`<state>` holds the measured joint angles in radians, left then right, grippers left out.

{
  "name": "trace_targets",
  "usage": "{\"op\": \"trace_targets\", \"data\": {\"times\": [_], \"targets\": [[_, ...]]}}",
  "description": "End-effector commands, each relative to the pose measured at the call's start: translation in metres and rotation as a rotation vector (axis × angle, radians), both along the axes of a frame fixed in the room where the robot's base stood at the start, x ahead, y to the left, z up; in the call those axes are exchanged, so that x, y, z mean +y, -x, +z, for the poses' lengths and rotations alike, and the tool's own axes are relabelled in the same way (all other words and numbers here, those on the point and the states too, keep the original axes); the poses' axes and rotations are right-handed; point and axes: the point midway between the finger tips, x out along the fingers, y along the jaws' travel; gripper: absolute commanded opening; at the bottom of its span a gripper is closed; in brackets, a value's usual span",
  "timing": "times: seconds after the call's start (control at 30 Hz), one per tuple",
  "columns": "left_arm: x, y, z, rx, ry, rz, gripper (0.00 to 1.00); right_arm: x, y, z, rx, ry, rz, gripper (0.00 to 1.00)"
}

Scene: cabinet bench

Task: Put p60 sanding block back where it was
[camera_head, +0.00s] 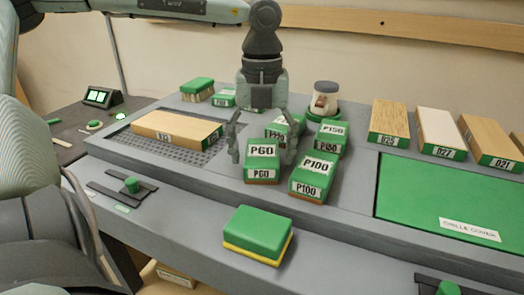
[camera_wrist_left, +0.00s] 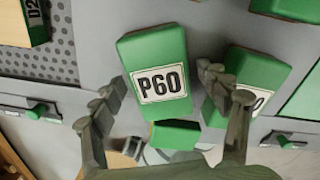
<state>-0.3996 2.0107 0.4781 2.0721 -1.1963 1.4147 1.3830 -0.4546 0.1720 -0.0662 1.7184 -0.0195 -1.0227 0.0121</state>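The P60 sanding block (camera_head: 262,162) is green with a brown base and white P60 labels. It sits on the grey bench among other green blocks, left of the P100 block (camera_head: 315,175). My left gripper (camera_head: 263,146) reaches down over it, with one finger on each side. The fingers stand open, with a small gap beside the block in the head view. In the left wrist view, the P60 block (camera_wrist_left: 155,72) lies between the spread fingers (camera_wrist_left: 160,98), and the right finger partly covers the neighbouring block (camera_wrist_left: 250,75). My right gripper is not in view.
A wooden block (camera_head: 176,128) lies on the perforated grille at left. A green and yellow block (camera_head: 258,236) sits on the front ledge. Wooden blocks (camera_head: 437,132) and a green panel (camera_head: 430,200) are at right.

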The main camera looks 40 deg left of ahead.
Motion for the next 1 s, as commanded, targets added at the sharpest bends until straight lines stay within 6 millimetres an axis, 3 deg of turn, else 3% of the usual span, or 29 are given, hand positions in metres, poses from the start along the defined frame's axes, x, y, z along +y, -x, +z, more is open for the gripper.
{"op": "trace_targets", "data": {"times": [0.27, 0.37, 0.8, 1.0], "targets": [[0.000, 0.000, 0.002, 0.001, 0.001, 0.000, 0.75, -0.001, 0.005, -0.002, 0.009, 0.001, 0.001, 0.40], [0.000, 0.000, 0.008, -0.001, 0.000, 0.001, 0.75, -0.002, 0.013, -0.018, 0.026, 0.004, 0.009, 0.40], [0.000, -0.001, 0.100, -0.002, -0.002, 0.001, 0.75, 0.001, 0.005, -0.006, 0.012, -0.005, -0.002, 0.40], [0.000, 0.000, 0.120, 0.000, 0.000, -0.001, 0.75, 0.001, 0.005, -0.006, 0.012, -0.005, -0.003, 0.40]]}}
